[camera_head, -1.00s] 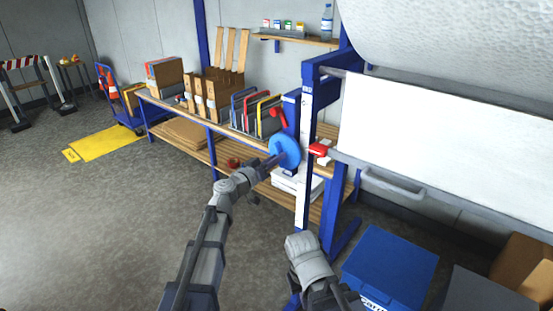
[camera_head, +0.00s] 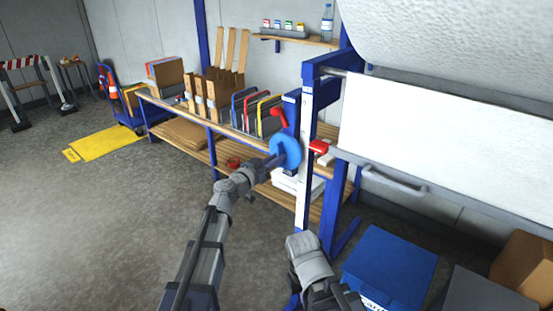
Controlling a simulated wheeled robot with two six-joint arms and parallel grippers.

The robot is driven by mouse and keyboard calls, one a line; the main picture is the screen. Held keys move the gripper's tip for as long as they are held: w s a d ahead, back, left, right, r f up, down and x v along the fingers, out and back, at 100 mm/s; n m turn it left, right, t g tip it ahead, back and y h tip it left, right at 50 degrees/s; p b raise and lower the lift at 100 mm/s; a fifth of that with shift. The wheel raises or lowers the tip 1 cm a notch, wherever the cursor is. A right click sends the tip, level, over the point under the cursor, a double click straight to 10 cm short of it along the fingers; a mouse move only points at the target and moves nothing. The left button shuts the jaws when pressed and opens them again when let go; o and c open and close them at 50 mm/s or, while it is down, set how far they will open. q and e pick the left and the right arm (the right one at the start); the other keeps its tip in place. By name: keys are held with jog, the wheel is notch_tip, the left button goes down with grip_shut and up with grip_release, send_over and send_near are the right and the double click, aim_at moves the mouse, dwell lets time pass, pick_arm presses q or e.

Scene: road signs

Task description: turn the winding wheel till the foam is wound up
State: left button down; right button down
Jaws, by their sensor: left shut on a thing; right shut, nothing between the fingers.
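The winding wheel (camera_head: 287,151) is a blue disc on the left side of a blue and white upright post. My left gripper (camera_head: 274,159) is at the wheel's near face and is shut on it. The gripped part is too small to make out. The white foam (camera_head: 450,135) hangs as a broad sheet at the right, below a large pale roll (camera_head: 460,40) cut off by the top edge. My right gripper (camera_head: 312,268) is low in the middle, apart from the wheel, shut and empty. Its fingertips are hard to see.
A red lever (camera_head: 279,117) and a red knob (camera_head: 319,147) sit near the wheel. A wooden bench (camera_head: 230,135) with boxes and coloured dividers stands behind it. A blue bin (camera_head: 390,265) and cartons stand below the foam at the right.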

pick_arm(q)
jog(key=c, duration=0.9)
grip_release()
jog(key=shift+o, duration=0.2)
jog(key=shift+s, duration=0.15)
jog(key=v, duration=0.7)
jog(key=shift+s+a, duration=0.2)
jog(key=shift+a, duration=0.05)
